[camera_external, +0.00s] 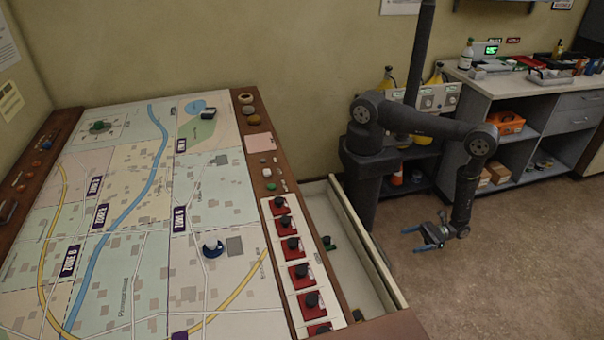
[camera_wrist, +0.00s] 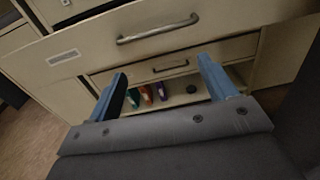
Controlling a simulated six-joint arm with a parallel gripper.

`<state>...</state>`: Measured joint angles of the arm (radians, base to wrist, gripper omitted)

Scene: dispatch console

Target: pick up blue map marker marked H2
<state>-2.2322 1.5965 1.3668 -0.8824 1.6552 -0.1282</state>
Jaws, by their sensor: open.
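The open drawer (camera_external: 345,240) juts out between the console and my arm, with small dark items inside. Red switch units (camera_external: 300,273) line the map's right side. A green piece (camera_external: 99,127) sits at the far left. The wrist view shows drawer handles (camera_wrist: 158,29) and small bottles (camera_wrist: 146,95).

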